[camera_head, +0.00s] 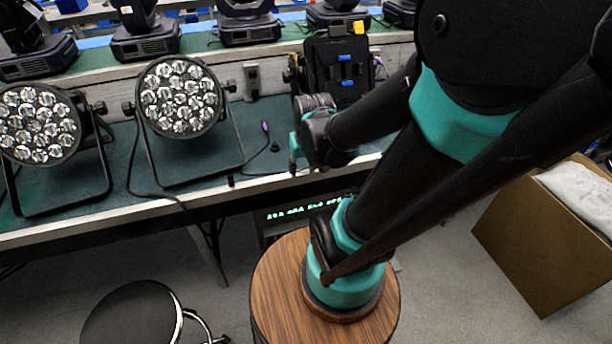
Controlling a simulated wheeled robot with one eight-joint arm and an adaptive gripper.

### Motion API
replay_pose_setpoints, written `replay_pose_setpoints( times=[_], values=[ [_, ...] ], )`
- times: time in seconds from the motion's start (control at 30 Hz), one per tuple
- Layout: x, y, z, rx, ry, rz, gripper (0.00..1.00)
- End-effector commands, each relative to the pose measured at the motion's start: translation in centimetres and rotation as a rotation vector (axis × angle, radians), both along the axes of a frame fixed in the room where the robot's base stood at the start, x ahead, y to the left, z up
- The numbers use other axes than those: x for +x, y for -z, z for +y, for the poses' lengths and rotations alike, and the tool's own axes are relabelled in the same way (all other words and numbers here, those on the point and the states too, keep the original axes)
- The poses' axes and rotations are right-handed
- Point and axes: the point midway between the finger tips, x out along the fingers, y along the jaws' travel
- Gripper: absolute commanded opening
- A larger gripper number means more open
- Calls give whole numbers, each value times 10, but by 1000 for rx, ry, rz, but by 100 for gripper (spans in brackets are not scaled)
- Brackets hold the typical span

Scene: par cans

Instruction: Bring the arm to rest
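My arm reaches up from its round teal base and folds back down on the right side of the view. The end of my arm (312,132) is over the front part of the green-topped bench (215,160), right of the two par cans. The fingers of my gripper are too small and too hidden by the wrist to tell open from shut. I see nothing clearly held. One par can (180,97) stands on the bench to the left of my wrist, apart from it. Another par can (42,124) stands at the far left.
A black case (340,72) with yellow and blue parts stands just behind my wrist. Moving-head lights (247,25) line the raised shelf behind. A black stool (132,314) is at bottom left, a cardboard box (530,245) at right.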

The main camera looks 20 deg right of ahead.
Motion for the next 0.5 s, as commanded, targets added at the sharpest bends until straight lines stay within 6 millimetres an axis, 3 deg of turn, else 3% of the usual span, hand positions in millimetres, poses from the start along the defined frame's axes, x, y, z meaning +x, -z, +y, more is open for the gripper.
replay_pose_setpoints(
  times=[0.03,0.17,0.5],
  values=[
    [-11,6,-1,-1,1,-13,37],
    [-24,13,-2,-2,1,-35,37],
    [-26,14,-2,-3,0,-40,37]
  ],
)
